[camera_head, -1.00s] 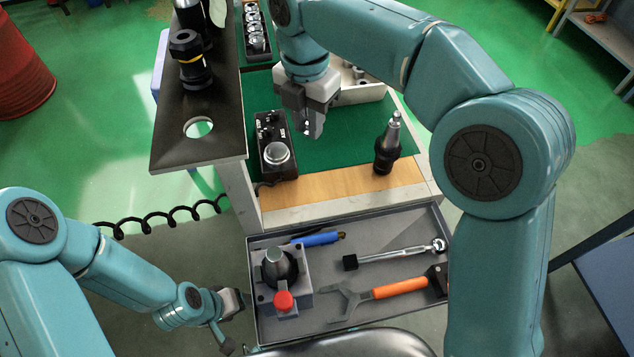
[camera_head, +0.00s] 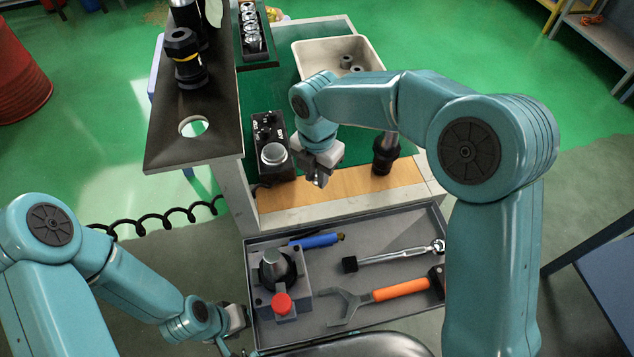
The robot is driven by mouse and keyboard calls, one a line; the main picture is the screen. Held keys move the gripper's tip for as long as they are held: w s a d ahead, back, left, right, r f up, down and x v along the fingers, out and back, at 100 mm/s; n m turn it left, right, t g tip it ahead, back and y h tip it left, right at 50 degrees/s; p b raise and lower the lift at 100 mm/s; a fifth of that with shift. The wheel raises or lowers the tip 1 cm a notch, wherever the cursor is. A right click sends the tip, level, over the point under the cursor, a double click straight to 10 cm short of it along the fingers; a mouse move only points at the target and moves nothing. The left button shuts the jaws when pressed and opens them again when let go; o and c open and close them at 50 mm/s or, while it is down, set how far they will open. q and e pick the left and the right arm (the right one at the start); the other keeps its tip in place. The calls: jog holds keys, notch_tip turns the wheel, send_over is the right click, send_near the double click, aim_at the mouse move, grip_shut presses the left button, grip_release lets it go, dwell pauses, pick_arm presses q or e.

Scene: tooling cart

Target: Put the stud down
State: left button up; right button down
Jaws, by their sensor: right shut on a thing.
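My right gripper (camera_head: 321,178) is shut and points down over the wooden front strip of the cart top, just right of the black box. The stud in its jaws is small and almost wholly hidden by the fingers. I cannot tell whether it touches the surface. My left gripper (camera_head: 238,325) is low, beside the left edge of the open drawer; its fingers are too unclear to tell open from shut.
A black tool holder (camera_head: 383,160) stands right of my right gripper. A black box (camera_head: 272,150) stands left. A white bin (camera_head: 305,62) with grey parts is behind. The grey drawer (camera_head: 335,250) holds a red-knobbed fixture (camera_head: 283,302), ratchet (camera_head: 395,254) and orange-handled wrench (camera_head: 400,289).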

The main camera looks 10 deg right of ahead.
aim_at(317, 192)
notch_tip(317, 192, down, 4)
jog(key=shift+w+f, duration=0.1)
jog(key=shift+f, duration=0.1)
jog(key=c, duration=1)
grip_release()
notch_tip(317, 192, up, 12)
jog(key=shift+f, duration=0.2)
jog(key=shift+r, duration=0.45)
